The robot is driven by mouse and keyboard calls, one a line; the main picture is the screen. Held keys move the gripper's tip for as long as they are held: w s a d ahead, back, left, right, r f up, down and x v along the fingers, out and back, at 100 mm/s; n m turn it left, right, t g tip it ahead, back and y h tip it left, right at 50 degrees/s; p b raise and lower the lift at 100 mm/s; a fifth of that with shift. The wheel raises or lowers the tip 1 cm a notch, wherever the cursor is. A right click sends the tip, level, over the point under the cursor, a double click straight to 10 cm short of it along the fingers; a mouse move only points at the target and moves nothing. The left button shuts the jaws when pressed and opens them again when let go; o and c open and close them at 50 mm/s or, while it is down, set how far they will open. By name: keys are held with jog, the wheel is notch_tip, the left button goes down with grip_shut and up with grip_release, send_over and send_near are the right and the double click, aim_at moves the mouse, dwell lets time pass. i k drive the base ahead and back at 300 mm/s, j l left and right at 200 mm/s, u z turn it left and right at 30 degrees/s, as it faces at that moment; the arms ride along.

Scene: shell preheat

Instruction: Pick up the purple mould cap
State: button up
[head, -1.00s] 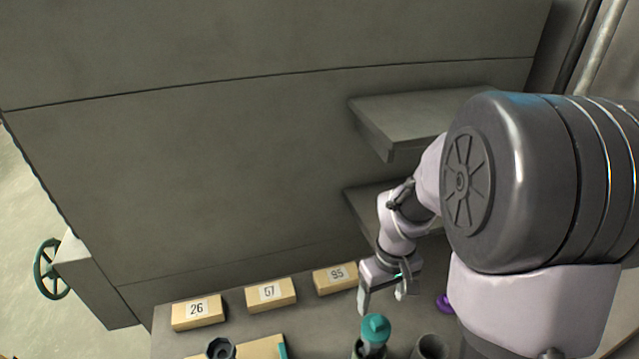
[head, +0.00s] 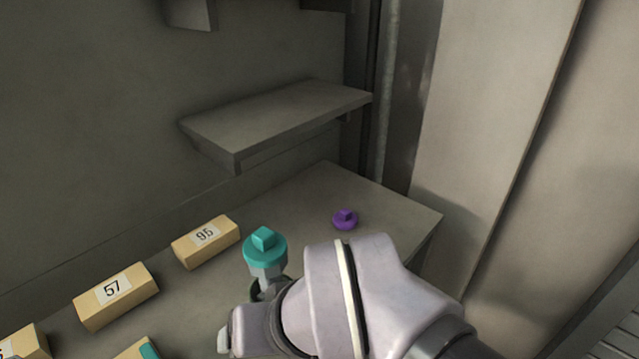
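The purple mould cap (head: 345,220) lies on the right part of the grey worktop, with a small block-shaped knob on top. My arm crosses the lower middle of the head view, nearer the camera than the cap. My gripper's fingers do not clearly show; only the wrist end shows at the lower left of the arm, so I cannot see whether they are open or shut. The cap stands apart from my arm.
A teal cap (head: 265,248) sits on a grey shell or holder left of the purple cap, close to my arm. A shelf (head: 275,120) overhangs the worktop (head: 385,200). A wall panel (head: 480,110) rises at right.

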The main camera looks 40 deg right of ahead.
aim_at(345, 220)
jog(key=l+z, duration=0.1)
jog(key=z, duration=1)
jog(key=k+u, duration=0.1)
jog(key=u, duration=2.4)
jog(key=z, duration=2.45)
